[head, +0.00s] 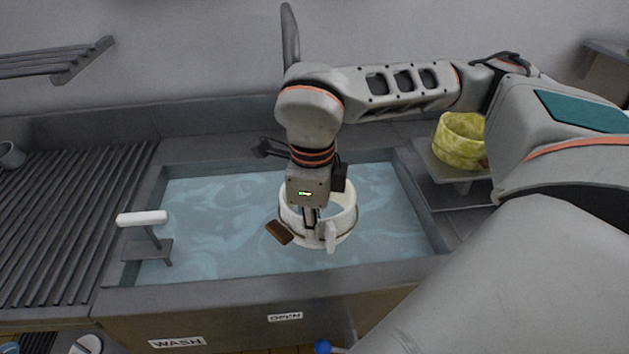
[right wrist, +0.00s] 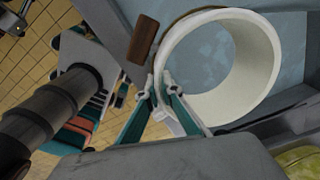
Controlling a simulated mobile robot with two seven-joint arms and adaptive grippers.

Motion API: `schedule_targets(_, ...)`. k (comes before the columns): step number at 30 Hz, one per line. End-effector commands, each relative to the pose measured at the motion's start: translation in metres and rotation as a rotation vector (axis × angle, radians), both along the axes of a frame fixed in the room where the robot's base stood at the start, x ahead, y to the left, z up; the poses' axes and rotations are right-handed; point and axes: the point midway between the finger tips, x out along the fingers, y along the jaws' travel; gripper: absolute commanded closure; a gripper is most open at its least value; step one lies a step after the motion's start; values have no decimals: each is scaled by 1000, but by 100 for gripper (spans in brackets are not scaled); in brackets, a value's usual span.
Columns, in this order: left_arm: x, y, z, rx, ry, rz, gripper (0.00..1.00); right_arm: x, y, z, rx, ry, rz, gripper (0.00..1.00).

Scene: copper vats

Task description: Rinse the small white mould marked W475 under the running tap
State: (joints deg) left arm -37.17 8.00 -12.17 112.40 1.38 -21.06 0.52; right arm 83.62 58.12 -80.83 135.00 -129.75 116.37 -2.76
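The small white mould (head: 347,222) is a ring-shaped band with a pale lug and a brown tab (head: 278,232) on its side. It is over the blue water of the basin (head: 220,215); I cannot tell whether it touches the water. My right gripper (head: 312,222) points down at its near side. No W475 marking is readable. I see no running stream; my arm hides part of the back edge. My left gripper is out of view.
A white-topped lever (head: 142,218) stands at the basin's left. A slatted drainboard (head: 70,215) lies further left. A yellow mould (head: 460,145) sits on a ledge at right. A dark fitting (head: 270,148) shows at the back edge. The front panel carries WASH (head: 177,342) and OPEN (head: 285,316) labels.

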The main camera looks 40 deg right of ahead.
Motion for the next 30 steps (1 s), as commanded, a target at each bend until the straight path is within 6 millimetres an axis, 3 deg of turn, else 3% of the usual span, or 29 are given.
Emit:
schedule_targets(14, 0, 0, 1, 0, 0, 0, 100, -1, 1, 2, 1, -2, 1, 100)
schedule_targets(30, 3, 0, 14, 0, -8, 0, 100, -30, 20, 31, 0, -4, 3, 100)
